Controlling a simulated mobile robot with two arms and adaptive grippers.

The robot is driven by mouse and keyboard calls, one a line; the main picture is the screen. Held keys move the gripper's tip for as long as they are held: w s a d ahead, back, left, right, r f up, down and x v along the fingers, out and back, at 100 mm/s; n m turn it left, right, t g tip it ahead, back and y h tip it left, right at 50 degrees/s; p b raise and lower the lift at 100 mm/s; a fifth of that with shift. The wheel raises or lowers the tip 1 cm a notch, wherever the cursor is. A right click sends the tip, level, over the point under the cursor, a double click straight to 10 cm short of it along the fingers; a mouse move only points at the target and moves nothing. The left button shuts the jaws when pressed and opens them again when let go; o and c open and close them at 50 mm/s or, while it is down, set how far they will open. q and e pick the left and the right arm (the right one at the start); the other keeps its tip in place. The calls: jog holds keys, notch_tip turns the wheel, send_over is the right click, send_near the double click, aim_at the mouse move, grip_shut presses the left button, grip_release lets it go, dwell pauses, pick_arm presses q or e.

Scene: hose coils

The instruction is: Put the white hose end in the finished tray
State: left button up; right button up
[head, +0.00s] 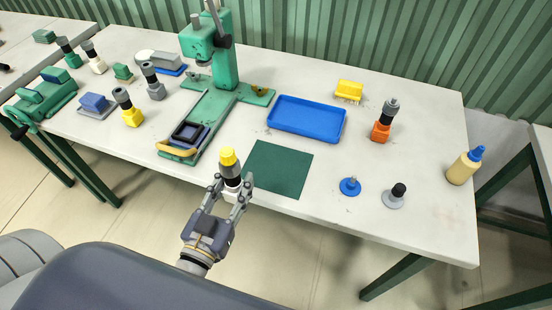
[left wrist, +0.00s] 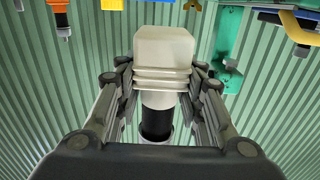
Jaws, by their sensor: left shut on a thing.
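My left gripper (head: 232,187) is shut on the white hose end, which shows in the left wrist view (left wrist: 163,60) as a cream block with ridges and a black sleeve. An empty blue tray (head: 305,132), which may be the finished tray, lies behind the mat. My right gripper is not in view.
A green press (head: 225,65) stands left of the blue tray. An orange fitting (head: 381,131) and yellow brush (head: 348,90) are near the tray. Several other fittings stand at left.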

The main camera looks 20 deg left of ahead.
pick_arm(q)
jog(key=w+d+p, duration=0.1)
jog(key=w, duration=0.3)
jog(key=w+d, duration=0.2)
jog(key=w, duration=0.3)
jog(key=w+d+f+p, duration=0.1)
jog(key=w+d, duration=0.1)
jog(key=w, duration=0.3)
jog(key=shift+p, duration=0.35)
notch_tip(320, 180, down, 2)
jog(key=shift+f+b, duration=0.1)
jog(key=shift+b, duration=0.25)
jog(key=shift+f, duration=0.5)
jog(key=shift+f, duration=0.1)
jog(key=o, duration=1.3)
jog(key=shift+s+f, duration=0.1)
jog(key=shift+f, duration=0.05)
